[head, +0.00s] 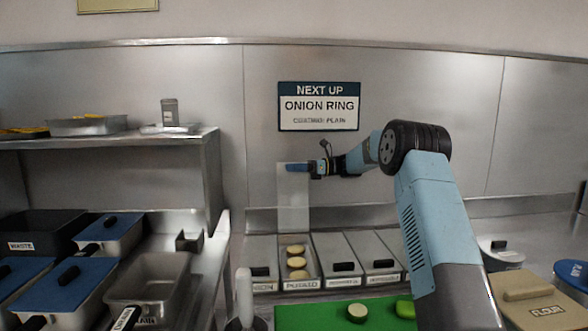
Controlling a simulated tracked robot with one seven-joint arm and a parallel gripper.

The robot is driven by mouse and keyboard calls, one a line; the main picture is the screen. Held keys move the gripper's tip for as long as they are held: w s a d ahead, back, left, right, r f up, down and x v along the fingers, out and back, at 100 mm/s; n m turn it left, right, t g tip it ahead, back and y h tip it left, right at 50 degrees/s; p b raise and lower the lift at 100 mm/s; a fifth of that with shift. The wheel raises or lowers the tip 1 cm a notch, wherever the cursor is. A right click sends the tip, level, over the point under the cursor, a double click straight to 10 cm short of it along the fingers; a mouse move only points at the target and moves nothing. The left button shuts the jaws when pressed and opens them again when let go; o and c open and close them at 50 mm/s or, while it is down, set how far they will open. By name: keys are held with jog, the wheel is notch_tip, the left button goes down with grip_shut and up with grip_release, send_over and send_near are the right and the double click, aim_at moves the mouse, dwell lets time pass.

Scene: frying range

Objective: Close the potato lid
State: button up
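The potato bin (296,284), whose label reads roughly "POTATO", is open and shows several pale round slices (297,262) in a row. Its lid (292,205) stands upright at the back of the bin as a light grey panel. My gripper (297,167) is at the top of the raised lid, reaching in from the right. It overlaps the lid's upper edge in the picture; I cannot tell whether it touches. The fingers are too small to show whether they are open or shut.
Closed lidded bins stand on both sides: one at the left (261,255) and two at the right (337,252), (379,250). A green board (310,314) with a round slice (357,312) lies in front. Metal pans and a shelf (180,138) fill the left.

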jog(key=shift+w+r, duration=0.1)
grip_shut()
jog(key=shift+s, duration=0.25)
